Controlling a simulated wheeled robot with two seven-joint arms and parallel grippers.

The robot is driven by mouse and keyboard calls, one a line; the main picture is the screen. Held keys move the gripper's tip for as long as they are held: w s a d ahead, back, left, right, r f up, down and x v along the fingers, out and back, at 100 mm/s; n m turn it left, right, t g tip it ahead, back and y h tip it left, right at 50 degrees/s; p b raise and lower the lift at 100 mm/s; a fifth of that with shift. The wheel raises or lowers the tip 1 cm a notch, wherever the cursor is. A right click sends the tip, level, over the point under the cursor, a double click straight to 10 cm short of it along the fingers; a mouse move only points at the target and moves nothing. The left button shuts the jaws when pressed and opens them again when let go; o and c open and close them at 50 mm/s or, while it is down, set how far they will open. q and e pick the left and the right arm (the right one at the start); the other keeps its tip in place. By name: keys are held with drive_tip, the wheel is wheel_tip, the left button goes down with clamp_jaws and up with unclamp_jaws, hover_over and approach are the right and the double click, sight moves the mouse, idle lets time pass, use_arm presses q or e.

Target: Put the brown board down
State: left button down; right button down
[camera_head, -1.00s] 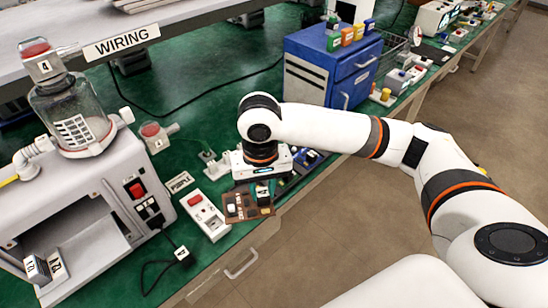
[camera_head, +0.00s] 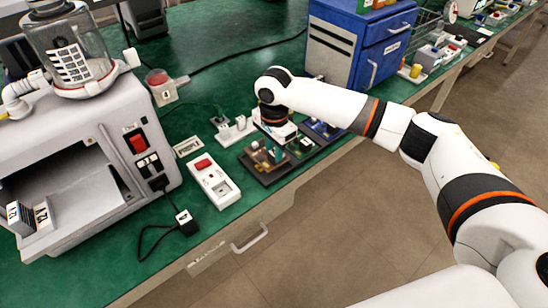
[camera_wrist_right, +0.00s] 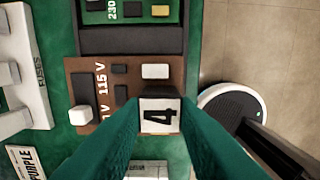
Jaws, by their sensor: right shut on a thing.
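The brown board (camera_wrist_right: 95,75) lies under my right gripper in the wrist view. It carries "115 V" lettering, a white knob, dark slots and a white block marked 4. My right gripper (camera_wrist_right: 160,110) has its green fingers shut on that block. In the head view the brown board (camera_head: 256,156) is small and partly hidden by my gripper; it is at a dark tray (camera_head: 266,180) on the green bench. I cannot tell whether it rests on the tray or hangs just above it. My left gripper is not in view.
A white power strip (camera_head: 214,182) with a red switch is left of the tray. The white machine (camera_head: 70,150) stands at the left and a blue cabinet (camera_head: 350,50) behind. The bench edge is close in front.

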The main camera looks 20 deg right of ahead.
drive_tip(key=shift+f, duration=1.7)
drive_tip(key=c, duration=1.1)
unclamp_jaws()
drive_tip(key=shift+f, duration=0.1)
drive_tip(key=shift+c, duration=0.2)
wheel_tip(320, 180, up, 12)
drive_tip(key=shift+r, duration=0.15)
